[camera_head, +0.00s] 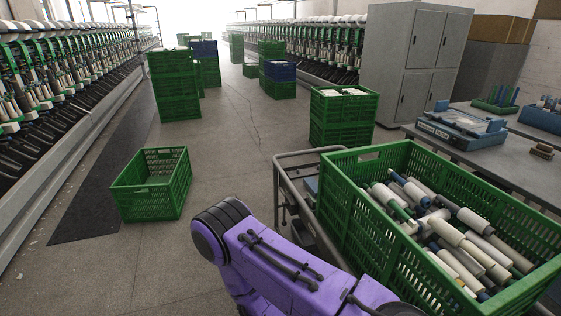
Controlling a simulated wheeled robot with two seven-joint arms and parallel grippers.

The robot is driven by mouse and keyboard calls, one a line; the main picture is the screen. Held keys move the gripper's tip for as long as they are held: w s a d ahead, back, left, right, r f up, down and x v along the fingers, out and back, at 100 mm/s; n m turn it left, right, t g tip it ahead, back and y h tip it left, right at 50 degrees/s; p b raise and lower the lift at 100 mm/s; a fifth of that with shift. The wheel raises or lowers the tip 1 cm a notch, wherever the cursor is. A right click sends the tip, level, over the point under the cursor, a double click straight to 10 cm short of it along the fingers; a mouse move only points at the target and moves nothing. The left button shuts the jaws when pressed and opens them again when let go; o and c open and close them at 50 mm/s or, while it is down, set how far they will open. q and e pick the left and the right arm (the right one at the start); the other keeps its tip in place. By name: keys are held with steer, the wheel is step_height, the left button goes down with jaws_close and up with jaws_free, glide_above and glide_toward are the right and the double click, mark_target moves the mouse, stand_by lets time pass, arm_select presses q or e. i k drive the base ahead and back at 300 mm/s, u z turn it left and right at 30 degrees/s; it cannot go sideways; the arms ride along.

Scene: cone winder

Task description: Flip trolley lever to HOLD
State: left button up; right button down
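The trolley (276,188) stands at the lower right, with a grey tubular metal frame. A green crate (345,212) full of white, blue and green tubes and cones sits on it and hides much of it. I cannot make out a lever or any HOLD mark. One of my purple arms crosses the bottom middle, in front of the trolley's near left side, and covers part of it. Neither of my grippers shows.
An empty green crate (150,203) lies on the floor at left. Stacked green crates (342,117) stand behind the trolley. A table with a blue scale (460,128) and a grey cabinet (412,62) are at right.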

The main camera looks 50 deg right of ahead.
mark_target(283, 223)
steer(key=z, duration=0.85)
steer(key=i, duration=1.35)
steer(key=z, duration=0.95)
